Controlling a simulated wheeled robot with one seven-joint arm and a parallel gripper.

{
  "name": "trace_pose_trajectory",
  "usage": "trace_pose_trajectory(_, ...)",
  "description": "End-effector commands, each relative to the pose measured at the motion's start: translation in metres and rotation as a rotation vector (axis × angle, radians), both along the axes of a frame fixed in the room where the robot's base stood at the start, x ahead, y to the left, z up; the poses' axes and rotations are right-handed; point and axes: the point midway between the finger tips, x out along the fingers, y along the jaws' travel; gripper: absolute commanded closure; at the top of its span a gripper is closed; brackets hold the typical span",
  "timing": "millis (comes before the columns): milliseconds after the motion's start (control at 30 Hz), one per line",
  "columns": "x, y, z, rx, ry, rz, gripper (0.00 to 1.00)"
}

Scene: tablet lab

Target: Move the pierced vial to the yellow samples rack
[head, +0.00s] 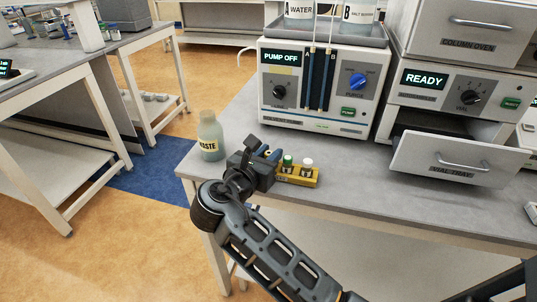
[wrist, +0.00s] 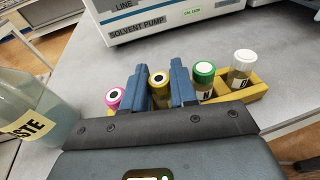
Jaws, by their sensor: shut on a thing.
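The yellow samples rack (head: 314,182) stands on the grey bench; its right end shows in the wrist view (wrist: 258,91). My gripper (wrist: 160,86) is shut on a yellow-capped vial (wrist: 158,78), whose cap top has a dark centre in a white ring. This vial is in line with the others at the rack; its lower part is hidden, so I cannot tell how deep it sits. A pink-capped vial (wrist: 114,96) with a similar dark centre is left of my fingers. A green-capped vial (wrist: 204,73) and a white-capped vial (wrist: 243,62) stand in the rack to the right.
A waste bottle (head: 210,136) stands close to the left of my gripper. The solvent pump (head: 318,88), reading PUMP OFF, is behind the rack. At the right, the vial tray drawer (head: 458,165) is pulled out under the READY panel. The bench between rack and drawer is clear.

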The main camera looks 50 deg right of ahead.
Motion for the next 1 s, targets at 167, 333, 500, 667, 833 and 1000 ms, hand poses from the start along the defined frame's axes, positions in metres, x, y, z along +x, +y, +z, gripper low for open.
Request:
trace_pose_trajectory(167, 0.000, 0.000, 0.000, 0.000, 0.001, 0.000, 1.00)
trace_pose_trajectory(333, 0.000, 0.000, -0.002, 0.000, 0.001, 0.001, 0.64)
trace_pose_trajectory(500, 0.000, 0.000, -0.002, 0.000, 0.001, 0.000, 0.62)
trace_pose_trajectory(667, 0.000, 0.001, 0.001, 0.000, -0.001, 0.001, 0.62)
trace_pose_trajectory(833, -0.002, 0.022, 0.004, 0.001, 0.000, 0.005, 0.62)
trace_pose_trajectory(1000, -0.007, 0.056, 0.011, 0.001, 0.001, 0.007, 0.62)
